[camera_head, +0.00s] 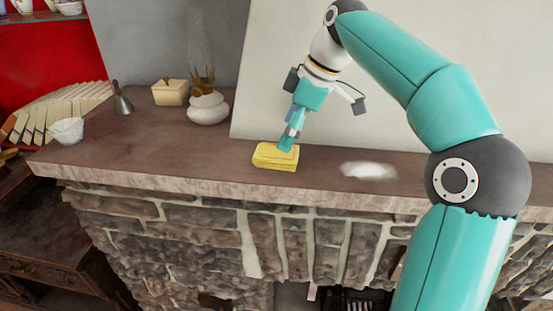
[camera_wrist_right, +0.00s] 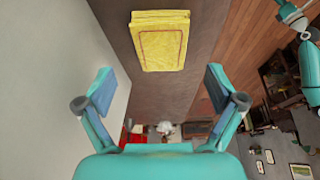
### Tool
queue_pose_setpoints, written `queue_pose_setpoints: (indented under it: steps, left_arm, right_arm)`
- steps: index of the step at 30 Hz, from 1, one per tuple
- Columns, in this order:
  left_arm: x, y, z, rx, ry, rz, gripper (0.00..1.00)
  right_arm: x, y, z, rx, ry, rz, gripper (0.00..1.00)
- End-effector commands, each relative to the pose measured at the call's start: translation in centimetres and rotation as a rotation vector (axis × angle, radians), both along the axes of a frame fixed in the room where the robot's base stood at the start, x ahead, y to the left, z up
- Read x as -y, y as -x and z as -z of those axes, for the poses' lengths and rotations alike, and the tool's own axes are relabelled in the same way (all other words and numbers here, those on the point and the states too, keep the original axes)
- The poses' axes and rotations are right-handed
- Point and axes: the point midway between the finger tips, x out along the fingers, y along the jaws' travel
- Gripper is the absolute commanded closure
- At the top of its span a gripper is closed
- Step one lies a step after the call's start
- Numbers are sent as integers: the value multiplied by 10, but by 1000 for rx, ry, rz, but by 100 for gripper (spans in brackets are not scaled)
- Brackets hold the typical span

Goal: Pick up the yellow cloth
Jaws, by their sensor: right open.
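The yellow cloth (camera_head: 275,157) lies folded in a flat block on the stone mantel shelf (camera_head: 160,158), close to its front edge. It has a thin reddish border line, seen in the right wrist view (camera_wrist_right: 160,42). My right gripper (camera_head: 289,140) is just above and behind the cloth in the head view and hides a little of its back edge. In the right wrist view its two fingers (camera_wrist_right: 160,88) are spread apart with nothing between them, and the cloth is beyond the tips. My left gripper does not show.
A white patch (camera_head: 369,171) lies on the shelf right of the cloth. A rounded pot (camera_head: 208,108), a lidded box (camera_head: 170,92), a small bell (camera_head: 122,101) and a white bowl (camera_head: 67,131) stand to the left. A pale wall panel (camera_head: 262,85) rises behind.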

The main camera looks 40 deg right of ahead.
Motion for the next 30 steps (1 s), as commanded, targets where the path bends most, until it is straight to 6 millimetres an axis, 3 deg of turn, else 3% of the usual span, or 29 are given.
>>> queue_pose_setpoints:
  steps: [12,20,30]
  left_arm:
    - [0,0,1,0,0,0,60]
    - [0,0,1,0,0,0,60]
    - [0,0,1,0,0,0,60]
  right_arm:
    - [-10,-10,45,-2,-1,-2,6]
    - [-11,-12,48,0,0,-1,6]
    - [-11,-12,48,0,0,-1,61]
